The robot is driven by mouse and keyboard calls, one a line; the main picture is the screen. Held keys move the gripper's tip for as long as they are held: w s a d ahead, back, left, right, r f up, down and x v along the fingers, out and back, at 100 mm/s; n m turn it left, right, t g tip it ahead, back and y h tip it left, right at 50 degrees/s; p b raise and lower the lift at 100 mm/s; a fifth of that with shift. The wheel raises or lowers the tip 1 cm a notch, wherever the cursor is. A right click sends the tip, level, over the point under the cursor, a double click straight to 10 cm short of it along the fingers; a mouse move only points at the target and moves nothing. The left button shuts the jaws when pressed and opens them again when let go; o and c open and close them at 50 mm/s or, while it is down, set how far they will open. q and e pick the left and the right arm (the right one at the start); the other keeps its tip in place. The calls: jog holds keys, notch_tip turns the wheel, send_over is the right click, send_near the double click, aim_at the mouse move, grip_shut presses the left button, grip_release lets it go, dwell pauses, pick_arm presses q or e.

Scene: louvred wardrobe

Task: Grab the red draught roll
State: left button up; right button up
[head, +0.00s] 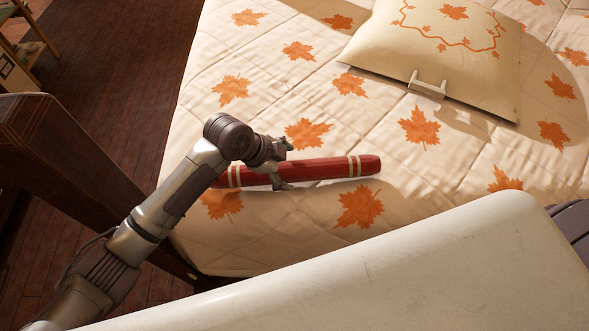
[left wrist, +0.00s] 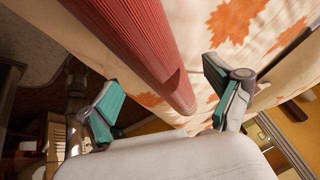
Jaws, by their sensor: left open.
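The red draught roll (head: 335,167) lies on the quilted bed, with pale bands near its ends. My left gripper (head: 284,165) is over its middle, with one finger on the far side and one on the near side in the head view. In the left wrist view, the ribbed red roll (left wrist: 150,50) runs between the spread green-padded fingers of the left gripper (left wrist: 165,100). The jaws are open and not closed on it; I cannot tell whether a finger touches it. My arm hides part of the roll's left end. My right gripper is not in view.
The bed (head: 420,180) has a cream quilt with orange leaves. A cream pillow (head: 450,45) lies farther back, with a small white bracket-like thing (head: 428,86) at its near edge. A dark wooden bed frame (head: 60,160) stands at left above the wooden floor (head: 115,75).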

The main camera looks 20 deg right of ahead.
pick_arm(q)
jog(key=shift+x, duration=1.35)
jog(key=shift+r, duration=0.1)
grip_shut()
